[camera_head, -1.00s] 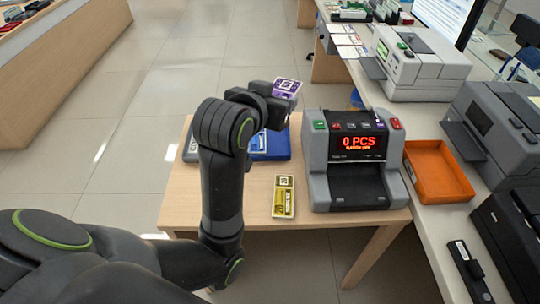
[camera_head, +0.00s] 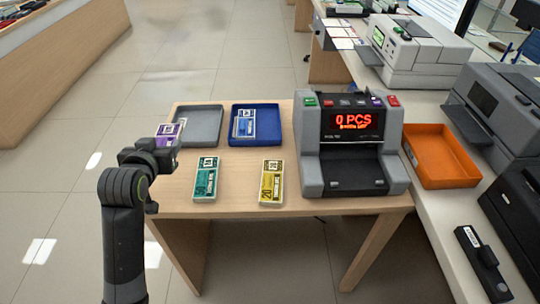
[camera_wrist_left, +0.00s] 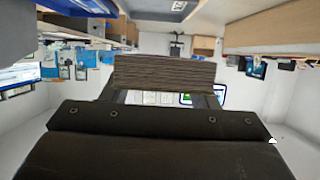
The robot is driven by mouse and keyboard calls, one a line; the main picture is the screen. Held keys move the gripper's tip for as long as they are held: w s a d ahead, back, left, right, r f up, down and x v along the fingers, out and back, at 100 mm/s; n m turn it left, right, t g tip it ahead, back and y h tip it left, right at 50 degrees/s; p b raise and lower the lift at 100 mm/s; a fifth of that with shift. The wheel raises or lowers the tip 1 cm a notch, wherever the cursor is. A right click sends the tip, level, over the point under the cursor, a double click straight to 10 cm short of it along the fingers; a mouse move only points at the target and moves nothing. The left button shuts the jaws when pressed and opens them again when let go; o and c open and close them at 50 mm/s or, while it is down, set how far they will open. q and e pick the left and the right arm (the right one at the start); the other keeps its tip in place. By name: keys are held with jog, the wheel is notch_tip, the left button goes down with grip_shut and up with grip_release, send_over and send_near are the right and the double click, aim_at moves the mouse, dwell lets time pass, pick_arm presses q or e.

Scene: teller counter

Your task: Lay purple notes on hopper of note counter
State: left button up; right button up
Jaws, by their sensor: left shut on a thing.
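My left gripper (camera_head: 160,146) is shut on the purple notes (camera_head: 168,133), holding them up off the left edge of the wooden table. In the left wrist view the striped edge of the held notes (camera_wrist_left: 165,72) shows between the fingers. The note counter (camera_head: 311,165) stands at the table's right end, grey and black, with a red display reading 0 PCS. It is well to the right of my left gripper. Its dark front tray (camera_head: 355,186) looks empty. My right gripper is not in view.
Teal notes (camera_head: 206,178) and yellow notes (camera_head: 271,182) lie at the table's front. Behind them are a grey tray (camera_head: 198,118) and a blue tray (camera_head: 268,132) with blue notes (camera_head: 245,124). An orange tray (camera_head: 437,176) sits right of the counter.

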aim_at(177, 187)
pick_arm(q)
jog(key=f, duration=0.3)
jog(key=shift+w+a+f, duration=0.1)
jog(key=shift+w+a, duration=0.1)
jog(key=shift+w, duration=0.1)
notch_tip(177, 187, down, 10)
jog(key=shift+r+b, duration=0.25)
jog(key=shift+b, duration=0.95)
jog(key=shift+f, duration=0.2)
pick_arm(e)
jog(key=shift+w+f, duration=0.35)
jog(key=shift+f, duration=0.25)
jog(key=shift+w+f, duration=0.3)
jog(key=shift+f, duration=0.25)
pick_arm(q)
jog(key=shift+f, duration=0.1)
jog(key=o, duration=0.6)
jog(key=shift+o, duration=0.6)
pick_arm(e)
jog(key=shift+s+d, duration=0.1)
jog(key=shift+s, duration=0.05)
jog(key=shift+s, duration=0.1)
